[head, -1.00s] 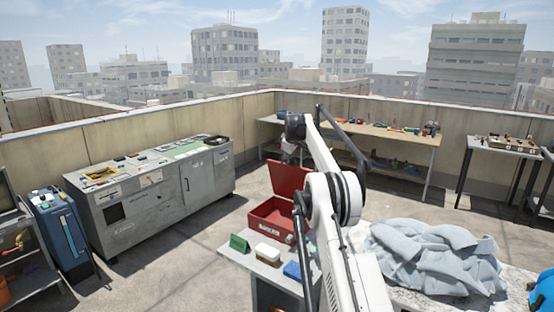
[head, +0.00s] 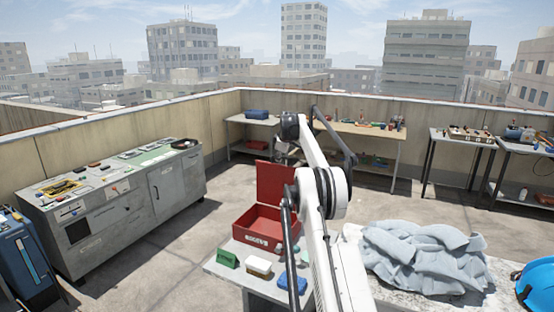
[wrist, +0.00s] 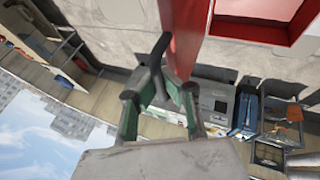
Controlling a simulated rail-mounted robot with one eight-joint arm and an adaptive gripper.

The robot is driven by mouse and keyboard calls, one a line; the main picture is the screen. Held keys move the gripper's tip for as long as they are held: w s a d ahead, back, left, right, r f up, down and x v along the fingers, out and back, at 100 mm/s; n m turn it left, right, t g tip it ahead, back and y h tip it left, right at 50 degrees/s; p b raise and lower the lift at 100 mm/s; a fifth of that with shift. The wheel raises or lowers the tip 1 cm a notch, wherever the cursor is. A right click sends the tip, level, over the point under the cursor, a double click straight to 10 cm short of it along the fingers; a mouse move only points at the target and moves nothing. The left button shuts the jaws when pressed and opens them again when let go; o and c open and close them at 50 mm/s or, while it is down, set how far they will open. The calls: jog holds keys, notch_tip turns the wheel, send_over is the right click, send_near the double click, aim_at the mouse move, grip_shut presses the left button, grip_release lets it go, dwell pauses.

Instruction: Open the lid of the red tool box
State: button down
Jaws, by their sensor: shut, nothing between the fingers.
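The red tool box (head: 262,241) sits on a grey table in the head view, with its lid (head: 272,184) standing up, about upright, at the back. The box's inside is partly visible, and my arm covers its right side. My gripper (head: 284,152) is just above and beside the lid's top right. In the wrist view my gripper (wrist: 162,74) is shut and empty, close beside the red lid (wrist: 186,38), which is seen edge-on. I cannot tell whether they touch. The box (wrist: 252,30) shows at the upper right there.
A green block (head: 228,259), a white-topped tub (head: 258,266) and a blue item (head: 292,284) lie in front of the box. A crumpled grey-blue cloth (head: 425,255) lies to the right, near a blue helmet (head: 537,286). A grey cabinet (head: 120,200) stands left; open floor lies between.

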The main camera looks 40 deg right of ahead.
jog(key=shift+w+a+r, duration=0.1)
jog(key=shift+r, duration=0.1)
jog(key=c, duration=2.1)
grip_release()
jog(key=shift+a+r, duration=0.15)
jog(key=shift+a, duration=0.05)
jog(key=shift+o, duration=1.4)
jog(key=shift+d+f, duration=0.15)
jog(key=shift+f, duration=0.05)
jog(key=shift+s+r, duration=0.15)
jog(key=shift+s, duration=0.05)
jog(key=v, duration=1.1)
jog(key=shift+s+r, duration=0.2)
jog(key=shift+r, duration=0.05)
jog(key=shift+a, duration=0.2)
